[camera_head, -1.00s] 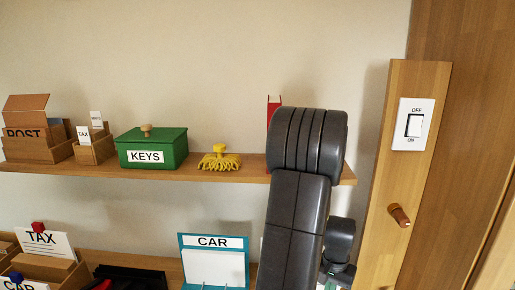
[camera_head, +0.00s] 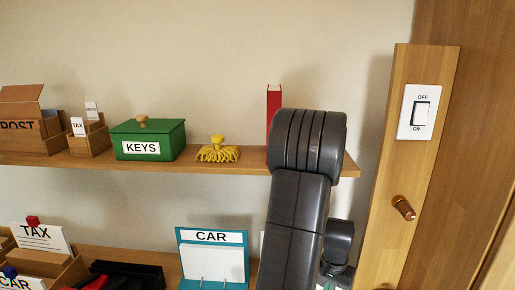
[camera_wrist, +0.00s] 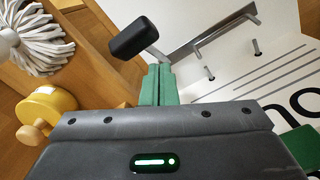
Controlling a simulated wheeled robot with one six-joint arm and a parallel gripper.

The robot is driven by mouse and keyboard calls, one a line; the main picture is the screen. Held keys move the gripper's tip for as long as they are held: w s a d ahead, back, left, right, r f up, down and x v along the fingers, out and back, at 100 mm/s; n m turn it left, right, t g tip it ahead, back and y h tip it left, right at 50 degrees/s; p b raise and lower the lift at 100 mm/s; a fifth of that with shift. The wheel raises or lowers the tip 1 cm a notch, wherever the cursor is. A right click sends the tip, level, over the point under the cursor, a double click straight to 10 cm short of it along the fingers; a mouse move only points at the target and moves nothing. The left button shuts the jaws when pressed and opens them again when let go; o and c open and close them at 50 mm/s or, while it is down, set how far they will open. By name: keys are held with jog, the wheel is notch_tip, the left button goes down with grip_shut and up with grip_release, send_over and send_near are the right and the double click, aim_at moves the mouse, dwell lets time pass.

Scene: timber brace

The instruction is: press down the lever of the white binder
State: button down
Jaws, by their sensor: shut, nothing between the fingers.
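The white binder (camera_wrist: 225,80) lies open in the wrist view, with metal prongs and a sheet with printed lines and large black letters. Its lever has a black grip (camera_wrist: 134,38) on a thin metal arm, standing out to the binder's left. My gripper (camera_wrist: 158,72) is shut and empty, its green fingers together. The fingertips appear just below and right of the lever grip in the picture; I cannot tell whether they touch. The grey gripper body hides the binder's lower part. In the head view, my arm hides the white binder almost wholly.
In the wrist view, a white mop-like thing (camera_wrist: 38,45) and a yellow round object (camera_wrist: 48,105) lie left on wood.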

jog(key=shift+s+a, duration=0.1)
jog(key=shift+s, duration=0.15)
jog(key=shift+f+b, duration=0.4)
jog(key=shift+f, duration=0.05)
jog(key=shift+s+f, duration=0.1)
jog(key=shift+s, duration=0.15)
jog(key=shift+s+f+b, duration=0.8)
jog(key=shift+s+b, duration=0.05)
jog(key=shift+s, duration=0.3)
